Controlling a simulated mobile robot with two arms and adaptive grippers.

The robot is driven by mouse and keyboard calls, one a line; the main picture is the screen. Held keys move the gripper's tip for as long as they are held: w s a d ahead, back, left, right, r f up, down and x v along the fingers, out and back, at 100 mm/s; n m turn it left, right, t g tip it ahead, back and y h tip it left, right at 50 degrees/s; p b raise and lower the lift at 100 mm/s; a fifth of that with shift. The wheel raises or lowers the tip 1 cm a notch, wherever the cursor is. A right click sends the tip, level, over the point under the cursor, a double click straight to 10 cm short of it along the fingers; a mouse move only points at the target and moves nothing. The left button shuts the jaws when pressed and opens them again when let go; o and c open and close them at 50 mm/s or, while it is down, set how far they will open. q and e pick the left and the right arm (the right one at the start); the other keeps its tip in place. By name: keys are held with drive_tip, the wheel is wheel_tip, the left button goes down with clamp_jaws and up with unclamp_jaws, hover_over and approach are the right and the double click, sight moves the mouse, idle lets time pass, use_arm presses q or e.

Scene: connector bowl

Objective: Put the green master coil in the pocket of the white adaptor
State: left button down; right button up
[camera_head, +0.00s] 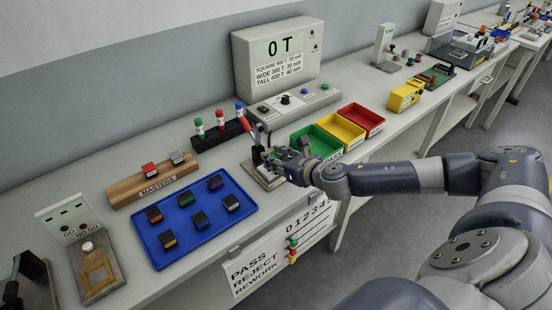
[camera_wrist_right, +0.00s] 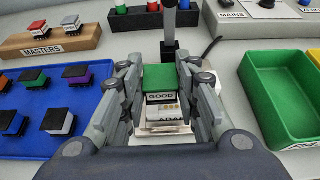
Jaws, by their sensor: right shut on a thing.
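My right gripper (camera_head: 276,158) is at the fixture in front of the meter box. In the right wrist view its two fingers (camera_wrist_right: 159,78) are shut on the green master coil (camera_wrist_right: 158,76), which has a green top and a face marked GOOD. The white adaptor (camera_wrist_right: 166,123), with partly readable lettering, shows just below the coil on the pale fixture base (camera_head: 262,180). The coil's underside and the adaptor's pocket are hidden, so I cannot tell whether they touch. My left gripper is not in view.
The wooden MASTERS block (camera_head: 150,184) holds a red and a grey coil. A blue tray (camera_head: 158,255) holds several coils. A red-handled lever (camera_head: 246,127) stands behind the fixture. Green (camera_head: 318,150), yellow (camera_head: 342,130) and red (camera_head: 361,117) bins stand to the right.

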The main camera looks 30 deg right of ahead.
drive_tip(key=shift+w+d+f, duration=0.15)
drive_tip(key=shift+w+d, duration=0.25)
drive_tip(key=shift+w, duration=0.15)
drive_tip(key=shift+w+d+f, duration=0.1)
drive_tip(key=shift+w+d, duration=0.25)
drive_tip(key=shift+w, duration=0.2)
drive_tip(key=shift+f, duration=1.7)
drive_tip(key=shift+f, duration=0.1)
drive_tip(key=o, duration=0.8)
